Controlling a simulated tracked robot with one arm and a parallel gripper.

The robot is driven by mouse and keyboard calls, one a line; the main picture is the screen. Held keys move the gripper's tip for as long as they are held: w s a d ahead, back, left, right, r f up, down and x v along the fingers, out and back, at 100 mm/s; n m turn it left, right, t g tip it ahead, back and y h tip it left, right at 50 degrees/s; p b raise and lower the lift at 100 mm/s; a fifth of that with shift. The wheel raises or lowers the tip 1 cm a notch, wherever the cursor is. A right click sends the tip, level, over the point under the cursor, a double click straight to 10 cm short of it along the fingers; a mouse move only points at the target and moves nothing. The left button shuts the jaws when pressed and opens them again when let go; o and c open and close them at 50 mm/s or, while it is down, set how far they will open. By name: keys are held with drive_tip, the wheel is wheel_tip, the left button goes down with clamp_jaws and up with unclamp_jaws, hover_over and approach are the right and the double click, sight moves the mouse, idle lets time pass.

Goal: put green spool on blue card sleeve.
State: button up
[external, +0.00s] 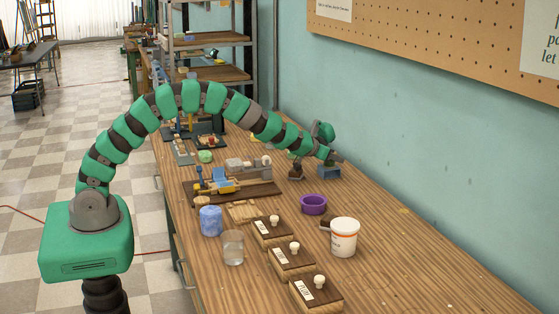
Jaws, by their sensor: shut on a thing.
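My arm reaches across the far part of the bench, and my gripper (326,153) is near the wall side in the external view. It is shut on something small. The held thing looks like the green spool, but the same green on my arm makes its outline hard to tell.
A purple ring-shaped bowl (313,205) and a white tub (344,237) stand nearer. A blue cylinder (210,221), a clear glass (233,248) and several wooden boxes with white knobs lie along the near bench. A small green round thing (205,156) sits farther left. The right bench is mostly free.

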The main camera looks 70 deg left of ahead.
drive_tip(key=o, duration=1)
drive_tip(key=shift+c, duration=0.2)
drive_tip(key=shift+r, duration=0.1)
drive_tip(key=v, duration=1.2)
drive_tip(key=shift+b, duration=0.4)
